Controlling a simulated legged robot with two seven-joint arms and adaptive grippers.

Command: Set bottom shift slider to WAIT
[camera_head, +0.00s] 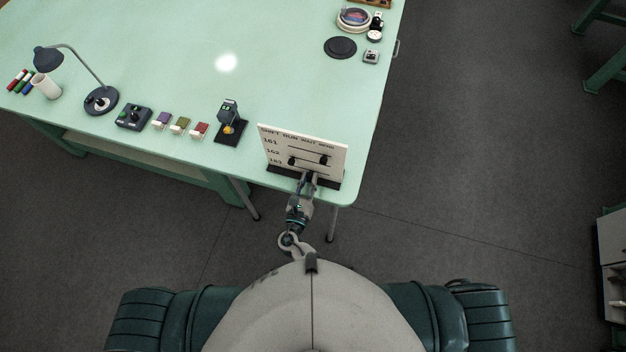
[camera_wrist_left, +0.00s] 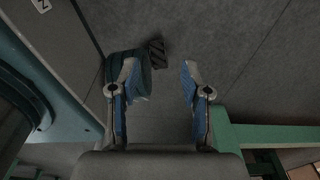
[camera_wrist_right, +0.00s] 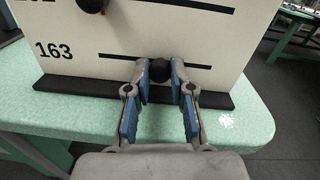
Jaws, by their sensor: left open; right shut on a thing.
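The shift board (camera_head: 335,150) is a white upright panel with a column header that reads RUN, WAIT, MEND and rows 161, 162 and 163. Its bottom slider knob (camera_wrist_right: 160,69), in row 163, is a black ball near the middle of its slot. My right gripper (camera_wrist_right: 160,80) is shut on this knob, one fingertip on each side. In the head view my right gripper (camera_head: 308,179) hides much of the bottom row. The row 162 knob (camera_head: 291,160) sits to the left, and the row 161 knob (camera_head: 323,160) to the right. My left gripper (camera_wrist_left: 160,75) is open and empty above the floor.
The board stands at the near right corner of the green table (camera_head: 190,90). Left of it are a small dark device (camera_head: 229,115), coloured blocks (camera_head: 180,125), a control box (camera_head: 133,117) and a lamp (camera_head: 100,99). The table's middle is clear.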

